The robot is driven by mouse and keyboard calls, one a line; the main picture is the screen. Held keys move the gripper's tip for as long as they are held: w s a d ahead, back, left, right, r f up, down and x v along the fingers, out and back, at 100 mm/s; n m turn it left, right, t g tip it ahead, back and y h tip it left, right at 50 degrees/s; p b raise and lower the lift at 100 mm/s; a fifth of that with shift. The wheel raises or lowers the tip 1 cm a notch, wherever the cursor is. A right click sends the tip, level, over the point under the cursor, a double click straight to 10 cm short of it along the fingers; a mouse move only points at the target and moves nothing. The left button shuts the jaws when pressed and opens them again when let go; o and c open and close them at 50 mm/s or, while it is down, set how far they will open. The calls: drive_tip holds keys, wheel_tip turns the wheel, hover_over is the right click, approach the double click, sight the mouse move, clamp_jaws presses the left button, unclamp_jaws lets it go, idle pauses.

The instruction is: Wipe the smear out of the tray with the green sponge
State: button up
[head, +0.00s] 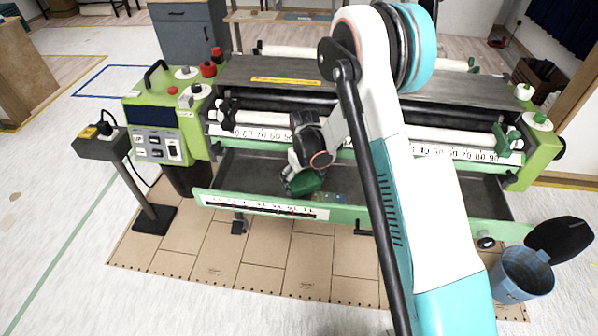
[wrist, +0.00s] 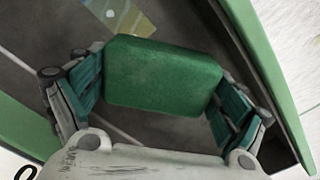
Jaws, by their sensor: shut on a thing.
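The green sponge (wrist: 162,76) is held between both fingers of my gripper (wrist: 160,95), which is shut on it, in the wrist view. In the head view the sponge (head: 304,184) shows under my gripper (head: 303,180), inside the grey tray (head: 250,172) of the green machine, near its front wall. The tray floor (wrist: 170,125) shows around the sponge in the wrist view. A pale whitish patch (wrist: 118,14) lies on the tray floor beyond the sponge; I cannot tell surely whether it is the smear. I cannot tell whether the sponge touches the floor.
The tray's front wall (head: 262,207) carries a ruler strip. Rollers and a numbered scale (head: 255,131) run behind the tray. A control box (head: 160,130) stands at the left end. A blue bucket (head: 522,275) stands at the lower right. My arm hides the tray's middle right.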

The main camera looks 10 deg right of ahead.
wheel_tip(320, 180, up, 5)
drive_tip(key=shift+f+p, duration=0.1)
drive_tip(key=shift+p, duration=0.8)
